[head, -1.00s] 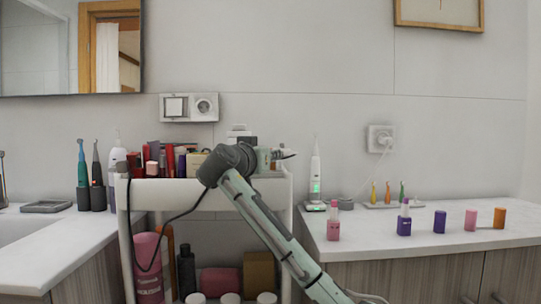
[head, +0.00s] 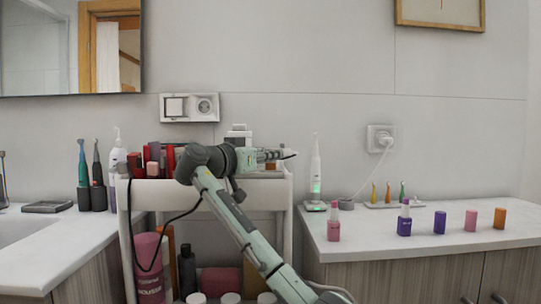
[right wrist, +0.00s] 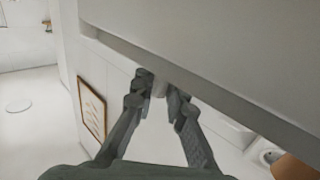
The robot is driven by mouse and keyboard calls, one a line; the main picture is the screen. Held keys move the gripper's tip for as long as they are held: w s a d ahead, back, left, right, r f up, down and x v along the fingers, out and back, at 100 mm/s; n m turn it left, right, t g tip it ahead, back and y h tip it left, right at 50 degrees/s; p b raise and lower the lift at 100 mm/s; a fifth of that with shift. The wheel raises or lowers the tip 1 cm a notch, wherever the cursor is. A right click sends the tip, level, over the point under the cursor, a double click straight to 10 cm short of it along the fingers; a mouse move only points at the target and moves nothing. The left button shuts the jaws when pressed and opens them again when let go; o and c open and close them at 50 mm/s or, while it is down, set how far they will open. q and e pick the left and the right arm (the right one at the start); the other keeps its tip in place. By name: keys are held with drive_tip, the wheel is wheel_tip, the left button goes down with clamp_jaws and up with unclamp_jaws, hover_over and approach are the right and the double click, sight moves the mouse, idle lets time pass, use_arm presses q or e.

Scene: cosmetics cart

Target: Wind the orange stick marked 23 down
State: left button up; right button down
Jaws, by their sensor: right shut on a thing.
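My right gripper (head: 286,154) is above the cart's top shelf, pointing right. In the right wrist view its fingertips (right wrist: 163,90) are closed together on a small pale thing (right wrist: 159,87), mostly hidden between them. A small orange-brown patch (head: 270,166) shows just under the gripper in the head view. An orange surface (right wrist: 296,168) also shows at the lower right of the wrist view. I cannot tell whether either is the orange stick, and no number 23 is readable. An orange cap-like piece (head: 499,218) stands upright on the right counter. My left gripper is out of view.
The white cart (head: 285,205) holds red and dark cosmetics (head: 150,158) at its left. The right counter (head: 370,240) carries a pink bottle (head: 333,230), a purple bottle (head: 404,226), a purple cap (head: 439,222) and a pink cap (head: 471,220). A large grey surface (right wrist: 230,50) is close to the wrist camera.

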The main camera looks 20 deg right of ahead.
drive_tip(key=c, duration=1.5)
unclamp_jaws()
drive_tip(key=shift+s+a, duration=0.1)
drive_tip(key=shift+a, duration=0.1)
drive_tip(key=v, duration=1.1)
drive_tip(key=shift+s+a, duration=0.15)
drive_tip(key=shift+s, duration=0.1)
